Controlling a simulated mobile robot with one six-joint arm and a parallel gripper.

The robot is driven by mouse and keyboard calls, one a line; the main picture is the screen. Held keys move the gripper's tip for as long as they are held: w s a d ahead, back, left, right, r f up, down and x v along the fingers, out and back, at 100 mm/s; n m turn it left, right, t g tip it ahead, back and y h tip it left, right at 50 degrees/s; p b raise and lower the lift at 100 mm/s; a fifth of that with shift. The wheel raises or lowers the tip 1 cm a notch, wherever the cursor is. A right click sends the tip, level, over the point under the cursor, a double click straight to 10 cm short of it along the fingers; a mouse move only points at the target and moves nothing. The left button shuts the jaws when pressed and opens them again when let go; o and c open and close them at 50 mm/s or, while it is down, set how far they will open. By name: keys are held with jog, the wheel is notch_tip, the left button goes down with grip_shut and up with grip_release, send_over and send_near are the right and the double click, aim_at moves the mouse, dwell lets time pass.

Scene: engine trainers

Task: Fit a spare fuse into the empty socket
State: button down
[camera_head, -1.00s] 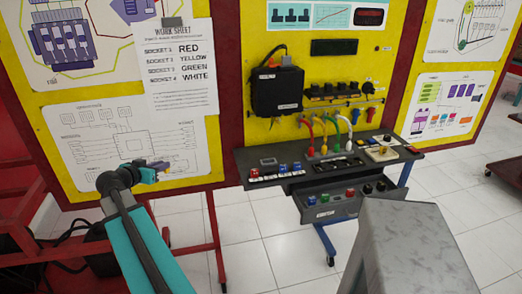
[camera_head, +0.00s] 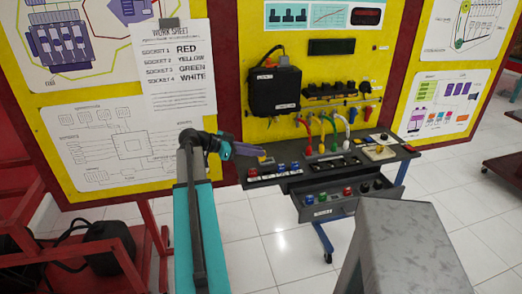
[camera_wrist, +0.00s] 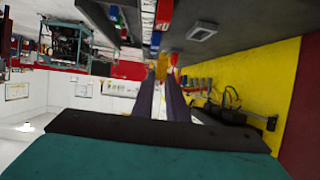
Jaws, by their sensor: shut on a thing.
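My gripper (camera_head: 258,153) is shut on a small yellow piece (camera_head: 264,158), which looks like a fuse. It is just above the left end of the grey bench. The wrist view shows my purple fingers (camera_wrist: 162,88) and the yellow-orange piece (camera_wrist: 162,68) between their tips. A labelled row on the bench's left holds a red fuse (camera_head: 252,172) and blue fuses (camera_head: 281,168). The gripper is close above this row, and I cannot tell if it touches. A dark socket strip (camera_head: 338,165) lies mid-bench. Which socket is empty is too small to tell.
The work sheet (camera_head: 178,75) lists socket colours red, yellow, green and white. An open drawer (camera_head: 330,209) below the bench holds coloured parts. Coloured cables (camera_head: 322,132) rise behind the socket strip. A black box (camera_head: 273,90) hangs on the yellow panel.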

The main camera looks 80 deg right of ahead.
jog(key=shift+s+r+m+g, duration=0.2)
jog(key=shift+s+m+g, duration=0.15)
jog(key=shift+s, duration=0.8)
jog(key=shift+f, duration=0.15)
jog(key=shift+f+b, duration=0.35)
jog(key=shift+f, duration=1.95)
jog(key=shift+f+b, duration=0.35)
jog(key=shift+b, duration=0.25)
jog(key=shift+w+b, duration=0.1)
jog(key=shift+b, duration=0.45)
jog(key=shift+f+b, duration=0.8)
